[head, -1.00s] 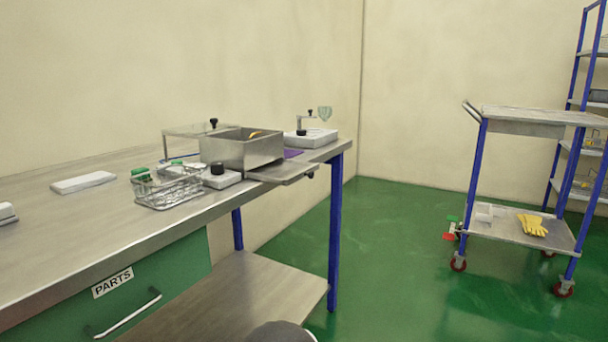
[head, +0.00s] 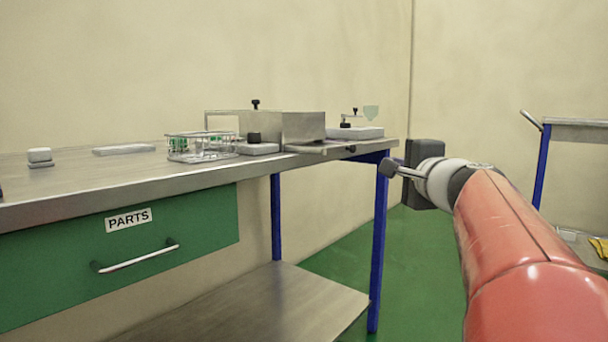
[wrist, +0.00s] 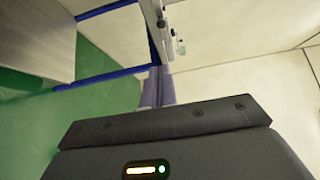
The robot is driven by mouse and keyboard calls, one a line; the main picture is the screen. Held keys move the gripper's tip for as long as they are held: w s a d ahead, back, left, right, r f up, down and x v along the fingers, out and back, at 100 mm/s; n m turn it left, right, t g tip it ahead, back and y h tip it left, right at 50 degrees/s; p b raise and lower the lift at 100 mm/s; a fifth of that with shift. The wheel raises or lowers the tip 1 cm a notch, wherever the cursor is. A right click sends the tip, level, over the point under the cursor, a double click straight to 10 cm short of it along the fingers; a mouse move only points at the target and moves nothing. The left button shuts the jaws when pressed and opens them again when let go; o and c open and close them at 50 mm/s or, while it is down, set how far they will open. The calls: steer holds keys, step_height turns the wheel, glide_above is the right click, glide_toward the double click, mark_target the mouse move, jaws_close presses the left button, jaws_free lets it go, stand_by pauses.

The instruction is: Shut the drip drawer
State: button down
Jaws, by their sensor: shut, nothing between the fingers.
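The drip drawer (head: 325,148) is a thin flat metal tray. My gripper (head: 387,168) is shut and empty, just off the bench's right end. In the head view it appears right of and slightly below the drawer's outer end, with a gap between them. In the wrist view the shut fingers (wrist: 158,86) point toward the bench edge; I cannot make out the drawer clearly there.
The metal bench top (head: 60,190) carries a wire basket (head: 200,148), a white block with a black knob (head: 255,145) and a white-based stand (head: 355,132). A green PARTS drawer (head: 130,250) is shut below. A trolley (head: 580,130) stands at the right. Green floor lies between.

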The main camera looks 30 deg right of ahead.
mark_target(333, 149)
steer(key=a+p+x, duration=0.1)
steer(key=x, duration=1.1)
steer(key=shift+w+a+r+m, duration=0.25)
steer(key=shift+w+r+m, duration=0.1)
steer(key=shift+w, duration=0.3)
steer(key=w+a, duration=0.1)
steer(key=w, duration=0.1)
steer(key=w+a, duration=0.1)
steer(key=w, duration=0.2)
steer(key=w+a, duration=0.1)
steer(key=w, duration=0.2)
steer(key=shift+a, duration=0.15)
steer(key=shift+s, duration=0.1)
